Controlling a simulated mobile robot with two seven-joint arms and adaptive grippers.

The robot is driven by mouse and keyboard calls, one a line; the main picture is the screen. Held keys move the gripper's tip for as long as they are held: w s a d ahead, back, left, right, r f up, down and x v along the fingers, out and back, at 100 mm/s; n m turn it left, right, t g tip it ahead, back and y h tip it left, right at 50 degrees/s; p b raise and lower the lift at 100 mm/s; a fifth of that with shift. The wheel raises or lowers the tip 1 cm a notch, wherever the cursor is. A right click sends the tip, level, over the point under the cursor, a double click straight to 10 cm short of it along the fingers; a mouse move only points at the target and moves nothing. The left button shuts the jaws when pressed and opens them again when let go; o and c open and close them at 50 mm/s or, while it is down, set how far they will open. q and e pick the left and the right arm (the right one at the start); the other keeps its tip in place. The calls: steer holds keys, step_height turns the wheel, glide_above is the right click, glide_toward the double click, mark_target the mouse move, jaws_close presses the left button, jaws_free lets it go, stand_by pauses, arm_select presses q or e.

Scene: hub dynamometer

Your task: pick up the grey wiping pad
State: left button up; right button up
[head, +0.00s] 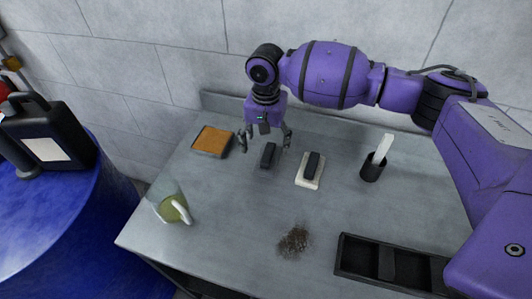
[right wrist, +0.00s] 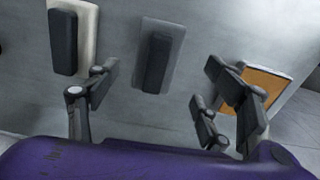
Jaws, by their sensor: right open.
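The grey wiping pad (head: 268,157) with a dark block handle lies on the metal table against the back area, under my right gripper. It also shows in the right wrist view (right wrist: 158,62), where its grey base blends with the table. My right gripper (head: 265,142) points down, open and empty, with its fingers on either side of the pad in the picture. In the right wrist view my right gripper (right wrist: 165,80) has its fingers spread wide, and the pad shows between them. I cannot tell the exact height above the pad. My left gripper is not in view.
A white pad (head: 301,182) with a dark handle lies close right. An orange sponge in a tray (head: 212,141) is left. A black cup (head: 372,171), green jug (head: 172,207), dirt patch (head: 294,241) and black tray (head: 345,264) stand around. The table's centre is clear.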

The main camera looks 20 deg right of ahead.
mark_target(268, 152)
steer(key=shift+s+f, duration=0.15)
steer(key=shift+f, duration=0.45)
steer(key=f, duration=0.4)
steer(key=shift+d+f, duration=0.3)
steer(key=shift+f, duration=0.1)
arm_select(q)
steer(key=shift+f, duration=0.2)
arm_select(e)
steer(key=shift+w, duration=0.2)
steer(key=c, duration=1.2)
steer(key=shift+r, duration=0.1)
